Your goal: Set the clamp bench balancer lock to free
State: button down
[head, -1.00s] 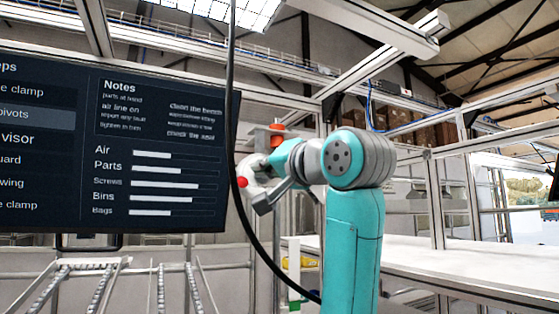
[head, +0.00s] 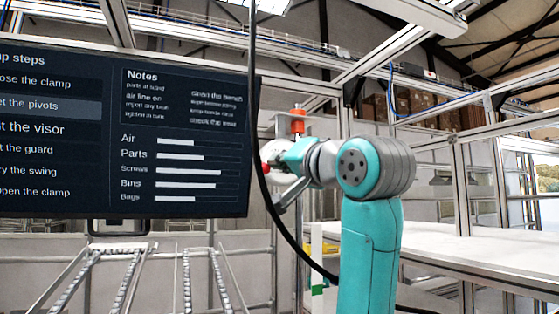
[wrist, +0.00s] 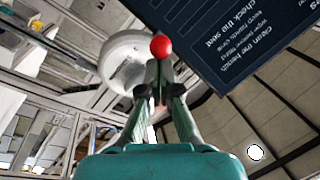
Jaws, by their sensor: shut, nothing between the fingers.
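The balancer appears to be the white round drum (wrist: 122,62) overhead in the wrist view; it shows partly behind my arm in the head view (head: 268,149). A red ball knob (wrist: 160,46), probably the lock's, is in front of the drum's edge. The knob also shows at the drum's left side in the head view (head: 265,169). My gripper (wrist: 158,74) is shut and empty, its fingertips just below the knob in the wrist picture. I cannot tell whether they touch it. The lock's lever and its setting are not clear.
A large dark display (head: 190,165) hangs left of the drum. A black cable (head: 256,150) hangs in front of it. An orange-red cylinder (head: 297,122) stands above my wrist. White bench surfaces (head: 490,256) lie at right, and roller rails (head: 125,285) at lower left.

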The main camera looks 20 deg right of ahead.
jog(key=shift+f, duration=0.25)
jog(key=w+f+n+t+y, duration=0.3)
jog(key=w+f+t, duration=0.4)
jog(key=shift+f+y, duration=0.2)
jog(key=shift+y, duration=0.2)
dwell(0.6)
jog(key=shift+w+f, duration=0.1)
jog(key=shift+w, duration=0.1)
dwell(0.4)
